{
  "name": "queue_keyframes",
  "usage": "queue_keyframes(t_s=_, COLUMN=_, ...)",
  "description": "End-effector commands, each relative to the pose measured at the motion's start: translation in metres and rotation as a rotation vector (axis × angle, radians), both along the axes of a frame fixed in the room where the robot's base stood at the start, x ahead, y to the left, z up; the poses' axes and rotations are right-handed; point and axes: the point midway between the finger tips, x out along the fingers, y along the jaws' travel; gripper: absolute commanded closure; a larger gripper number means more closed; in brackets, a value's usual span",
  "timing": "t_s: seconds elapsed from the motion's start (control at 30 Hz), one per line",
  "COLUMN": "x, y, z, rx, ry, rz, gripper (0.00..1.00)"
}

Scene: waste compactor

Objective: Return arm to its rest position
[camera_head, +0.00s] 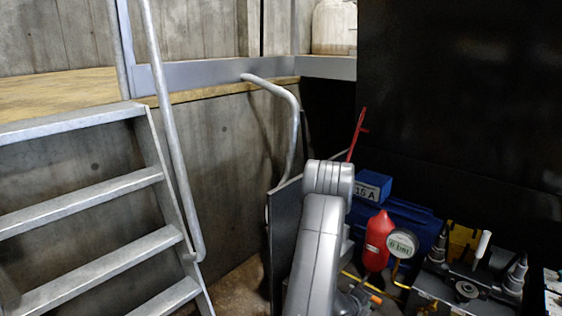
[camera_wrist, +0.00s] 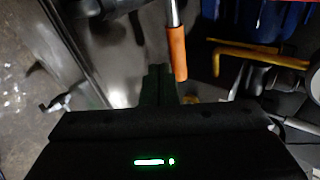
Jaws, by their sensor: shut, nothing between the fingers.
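My arm (camera_head: 318,240) rises from the bottom middle of the head view, its upper joint in front of the equipment on the right. My gripper (camera_wrist: 158,80) shows in the wrist view as dark, dim fingers close together beyond the black housing with a green light. It looks shut and empty. Behind the arm in the head view, the gripper cannot be made out. An orange-handled lever (camera_wrist: 176,52) appears just right of the fingers in the wrist view; I cannot tell the gap between them.
Metal stairs (camera_head: 95,200) with a handrail (camera_head: 172,130) stand at left. A red bulb-shaped part (camera_head: 377,242), a round gauge (camera_head: 401,244), a blue box (camera_head: 373,186) and black-and-yellow machinery (camera_head: 465,285) crowd the right. A dark upright panel (camera_head: 285,235) stands close left of my arm.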

Motion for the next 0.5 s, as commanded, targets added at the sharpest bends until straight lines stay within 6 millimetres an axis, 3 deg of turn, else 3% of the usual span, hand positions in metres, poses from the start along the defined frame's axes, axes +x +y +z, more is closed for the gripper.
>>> queue_keyframes(t_s=0.23, x=-0.003, y=0.008, z=0.004, rx=-0.002, ry=0.004, rz=-0.073, gripper=1.00)
queue_keyframes(t_s=0.37, x=-0.020, y=0.031, z=-0.008, rx=-0.002, ry=0.005, rz=-0.067, gripper=1.00)
queue_keyframes(t_s=0.5, x=-0.034, y=0.052, z=0.005, rx=-0.003, ry=0.000, rz=-0.066, gripper=1.00)
